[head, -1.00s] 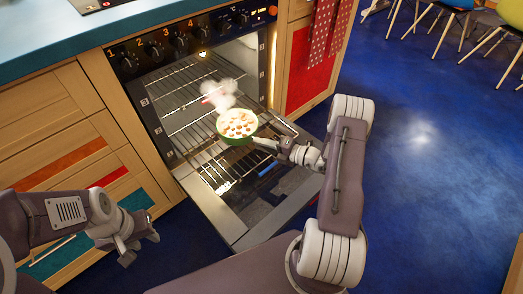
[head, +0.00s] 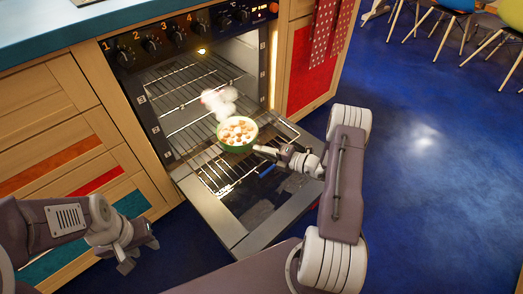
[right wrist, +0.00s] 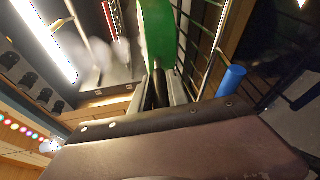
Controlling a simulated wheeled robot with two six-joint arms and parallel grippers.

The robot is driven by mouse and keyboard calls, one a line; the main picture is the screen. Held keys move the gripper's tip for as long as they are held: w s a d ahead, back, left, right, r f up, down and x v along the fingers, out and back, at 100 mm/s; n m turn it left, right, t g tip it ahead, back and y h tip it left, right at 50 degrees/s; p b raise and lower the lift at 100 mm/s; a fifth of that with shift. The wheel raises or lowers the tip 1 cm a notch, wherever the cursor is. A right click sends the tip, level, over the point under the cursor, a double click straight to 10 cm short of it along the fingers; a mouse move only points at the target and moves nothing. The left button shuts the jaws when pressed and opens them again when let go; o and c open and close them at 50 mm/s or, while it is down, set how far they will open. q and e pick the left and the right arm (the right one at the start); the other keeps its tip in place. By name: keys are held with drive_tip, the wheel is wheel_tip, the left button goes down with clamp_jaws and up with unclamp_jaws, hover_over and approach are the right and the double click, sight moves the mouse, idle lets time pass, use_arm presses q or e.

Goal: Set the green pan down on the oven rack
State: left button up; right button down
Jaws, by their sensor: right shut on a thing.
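The green pan (head: 236,149), with several white and brown pieces inside, is over the front part of the pulled-out oven rack (head: 214,178). Whether its base touches the rack cannot be told. My right gripper (head: 264,150) is shut on the pan's handle, to the right of the pan. In the right wrist view, the green pan (right wrist: 157,30) stands beyond the gripper fingers (right wrist: 164,88), with rack bars (right wrist: 205,45) beside it. My left gripper (head: 140,255) is open and empty at lower left, away from the oven.
The oven door (head: 245,215) is folded down below the rack. Another rack (head: 190,90) sits inside the oven. Pale steam (head: 217,101) rises beside the pan. A blue cylinder (right wrist: 230,80) is near the right gripper.

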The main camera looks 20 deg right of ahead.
drive_tip(key=shift+f, duration=0.4)
idle(0.4)
drive_tip(key=c, duration=1.2)
unclamp_jaws()
drive_tip(key=shift+s+f, duration=0.1)
drive_tip(key=p+v, duration=0.4)
drive_tip(key=v, duration=0.5)
